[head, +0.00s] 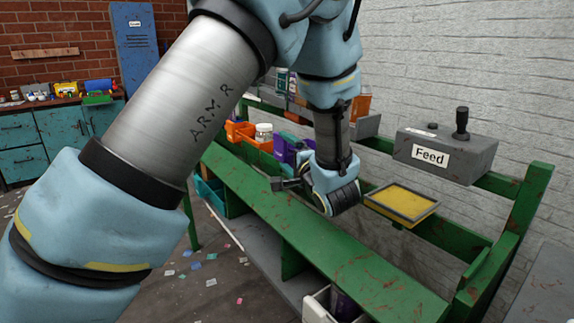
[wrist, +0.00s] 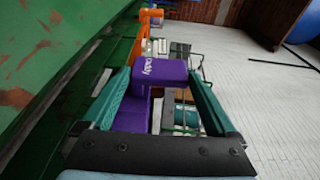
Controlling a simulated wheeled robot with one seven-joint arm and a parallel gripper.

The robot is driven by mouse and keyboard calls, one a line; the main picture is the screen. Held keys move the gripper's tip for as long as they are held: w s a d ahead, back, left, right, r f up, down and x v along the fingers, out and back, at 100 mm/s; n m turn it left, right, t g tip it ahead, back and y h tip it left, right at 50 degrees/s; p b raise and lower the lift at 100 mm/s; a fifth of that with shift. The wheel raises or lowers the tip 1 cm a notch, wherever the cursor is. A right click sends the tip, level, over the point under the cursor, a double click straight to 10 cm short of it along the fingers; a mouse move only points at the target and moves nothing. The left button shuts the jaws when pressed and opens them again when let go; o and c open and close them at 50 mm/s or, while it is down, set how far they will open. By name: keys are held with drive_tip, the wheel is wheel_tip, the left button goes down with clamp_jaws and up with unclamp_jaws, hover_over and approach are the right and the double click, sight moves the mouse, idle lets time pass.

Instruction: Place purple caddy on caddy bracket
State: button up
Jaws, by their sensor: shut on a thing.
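The purple caddy (wrist: 162,74), with a white "Caddy" label, sits between the two teal fingers of my gripper (wrist: 159,82) in the wrist view. My gripper is shut on it. In the head view, part of the purple caddy (head: 281,149) shows just behind and left of my gripper (head: 306,166), above the green frame. My wrist hides the rest of it. I cannot pick out the caddy bracket with certainty. I cannot tell whether the caddy touches anything below it.
An orange caddy (head: 243,132) and a white tub (head: 264,132) stand to the left on the green frame (head: 340,262). A yellow tray (head: 402,202) and a grey "Feed" box (head: 446,155) are to the right. A white bin (head: 318,304) sits below. The long green ledge in front is clear.

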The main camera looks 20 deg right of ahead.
sight(284, 162)
drive_tip(key=shift+f, duration=1.7)
drive_tip(key=o, duration=1.1)
drive_tip(key=shift+r, duration=0.1)
drive_tip(key=shift+s, duration=0.2)
drive_tip(key=s, duration=1.1)
drive_tip(key=shift+s+a+b, duration=0.1)
drive_tip(key=shift+s+b, duration=0.25)
